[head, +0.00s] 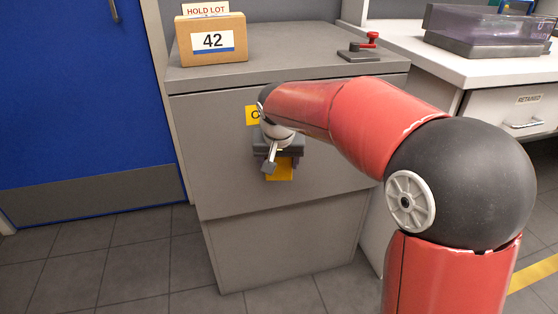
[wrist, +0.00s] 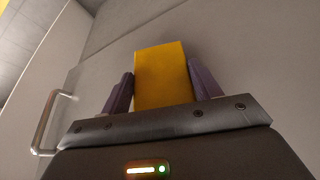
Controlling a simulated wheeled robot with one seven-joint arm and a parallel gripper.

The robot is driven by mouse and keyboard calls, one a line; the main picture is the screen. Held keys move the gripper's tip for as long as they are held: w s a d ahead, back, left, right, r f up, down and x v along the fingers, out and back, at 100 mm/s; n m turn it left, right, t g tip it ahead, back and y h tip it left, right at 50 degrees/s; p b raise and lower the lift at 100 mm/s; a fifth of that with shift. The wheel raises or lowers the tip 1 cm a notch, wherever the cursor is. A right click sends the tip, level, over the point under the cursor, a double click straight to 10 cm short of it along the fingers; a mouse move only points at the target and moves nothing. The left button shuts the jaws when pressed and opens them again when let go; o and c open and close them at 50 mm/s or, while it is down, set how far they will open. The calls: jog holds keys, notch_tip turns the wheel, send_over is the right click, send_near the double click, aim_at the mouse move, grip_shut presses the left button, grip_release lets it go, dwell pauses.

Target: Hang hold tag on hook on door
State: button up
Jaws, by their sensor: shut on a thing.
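My gripper (head: 281,160) is in front of the grey cabinet's front panel, below a partly hidden yellow label. In the wrist view its two purple fingers (wrist: 160,88) are shut on a plain yellow tag (wrist: 163,75), one finger on each side. The tag also shows just below the gripper in the head view (head: 280,171). I cannot tell whether the tag touches the panel. A metal handle (wrist: 50,122) is at the left in the wrist view. I cannot make out a hook in either view; my arm and gripper cover part of the cabinet front.
The grey cabinet (head: 240,200) carries a cardboard box marked 42 (head: 211,42) and a red-handled device (head: 362,46). A blue door (head: 75,110) is at left. A white counter (head: 470,68) with a drawer is at right. Floor at front left is clear.

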jog(key=shift+f, duration=0.35)
jog(key=o, duration=1.1)
jog(key=v, duration=0.7)
jog(key=s+d+r, duration=0.2)
jog(key=s+d, duration=0.4)
jog(key=shift+t, duration=0.5)
jog(key=s+d+f, duration=0.2)
jog(key=s+d, duration=0.1)
jog(key=s, duration=0.3)
jog(key=s+d+f, duration=0.2)
jog(key=s+d, duration=0.2)
jog(key=s, duration=0.3)
jog(key=s+d+f, duration=0.2)
jog(key=s+d, duration=0.1)
jog(key=s, duration=0.3)
jog(key=shift+s+d+f, duration=0.2)
jog(key=shift+s+f, duration=0.1)
jog(key=shift+f, duration=0.05)
